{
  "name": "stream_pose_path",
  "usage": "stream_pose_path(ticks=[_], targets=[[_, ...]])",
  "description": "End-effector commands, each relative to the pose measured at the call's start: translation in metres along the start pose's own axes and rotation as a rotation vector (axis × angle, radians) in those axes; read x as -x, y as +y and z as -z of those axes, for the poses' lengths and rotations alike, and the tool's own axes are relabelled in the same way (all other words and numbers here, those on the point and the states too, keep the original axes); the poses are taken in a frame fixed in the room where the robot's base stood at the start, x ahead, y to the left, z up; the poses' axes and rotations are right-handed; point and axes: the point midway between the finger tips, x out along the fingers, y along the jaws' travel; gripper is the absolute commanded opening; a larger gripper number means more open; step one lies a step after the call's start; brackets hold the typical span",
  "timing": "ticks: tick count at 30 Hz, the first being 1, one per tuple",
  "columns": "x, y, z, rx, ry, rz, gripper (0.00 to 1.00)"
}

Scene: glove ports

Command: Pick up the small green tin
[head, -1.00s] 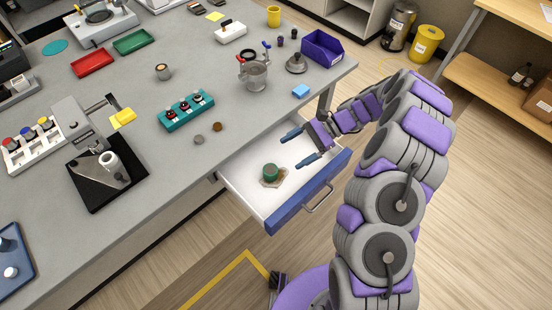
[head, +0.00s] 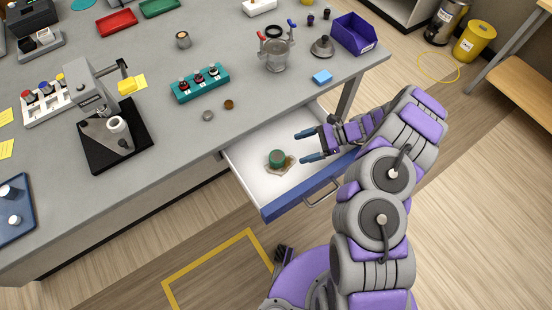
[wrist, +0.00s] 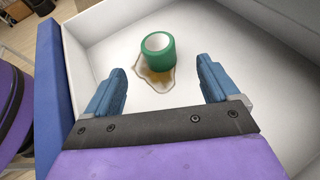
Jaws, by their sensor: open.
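The small green tin (head: 276,158) stands in the open white drawer (head: 252,176), on a brownish stain or patch (head: 288,166). In the wrist view the green tin (wrist: 159,51) has a pale round top and lies ahead of my gripper, between the lines of its two fingers. My gripper (head: 309,146) is open and empty, over the right side of the drawer in the head view. In the wrist view my gripper (wrist: 162,88) has its blue fingertips wide apart, and they do not touch the tin.
The drawer's blue front (head: 310,187) and its white walls border the space around the tin. The grey worktop (head: 190,130) overhangs the drawer's back. A teal rack (head: 200,84), a metal pot (head: 276,54) and a blue block (head: 322,78) stand on it.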

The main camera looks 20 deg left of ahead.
Motion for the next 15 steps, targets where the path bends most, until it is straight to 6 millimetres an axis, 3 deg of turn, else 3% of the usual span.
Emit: stream_pose_path(ticks=[6,15], targets=[[-0.036,-0.001,-0.001,0.0,0.003,-0.003,0.88],[-0.054,-0.001,-0.001,-0.001,0.005,-0.004,0.88]])
